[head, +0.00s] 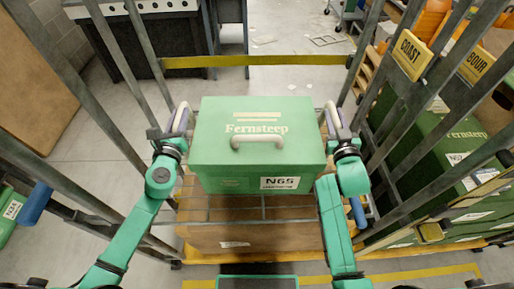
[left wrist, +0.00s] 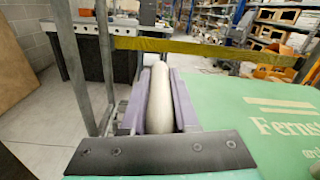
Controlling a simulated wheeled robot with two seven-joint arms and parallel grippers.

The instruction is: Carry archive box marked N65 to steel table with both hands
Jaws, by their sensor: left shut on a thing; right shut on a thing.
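The green archive box (head: 258,150), with "Fernsteep" on its lid and a label that reads as N65, is level in front of me. It also shows in the left wrist view (left wrist: 265,112). My left gripper (head: 181,120) is shut on the pale handle at the box's left side; the handle lies between the jaws in the left wrist view (left wrist: 160,100). My right gripper (head: 338,120) is shut on the handle at its right side. I cannot tell whether the box rests on the wire shelf below. A metal-topped table with dark sides (head: 150,7) stands at the far left.
Grey metal posts (head: 122,55) rise on both sides of the box. A yellow bar (head: 255,61) crosses behind it. A brown carton (head: 250,239) lies below. More green Fernsteep boxes (head: 440,150) stand at the right. Open floor lies beyond the bar.

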